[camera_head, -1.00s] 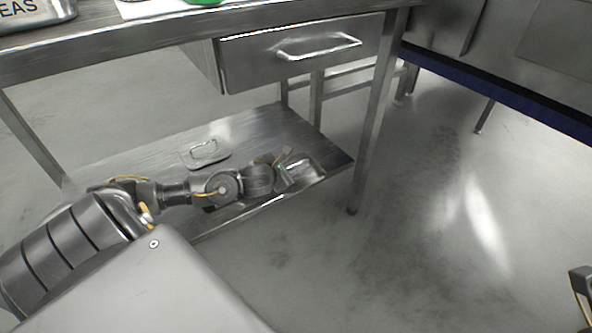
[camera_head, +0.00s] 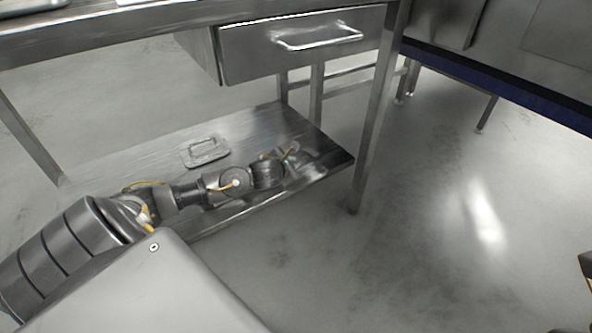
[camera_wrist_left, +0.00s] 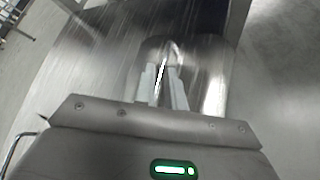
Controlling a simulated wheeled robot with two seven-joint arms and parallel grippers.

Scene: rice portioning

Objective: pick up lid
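A flat metal lid with a raised loop handle (camera_head: 205,152) lies on the lower steel shelf, left of my left gripper (camera_head: 302,160). My left gripper is low over the right part of this shelf. In the left wrist view its two pale fingers (camera_wrist_left: 164,84) stand close together, with a bright metal strip between them. A shiny round-cornered metal piece (camera_wrist_left: 215,75) shows around and beyond the fingers. I cannot tell whether the fingers grip it. A curved metal bar (camera_wrist_left: 14,150) shows at the left edge of that view. My right gripper is not clearly seen.
The lower shelf (camera_head: 120,165) has bare room at its left and back. Above it are the table top (camera_head: 130,28) and a closed drawer (camera_head: 300,48) with a bar handle. A table leg (camera_head: 375,110) stands right of the shelf. The floor at the right is clear.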

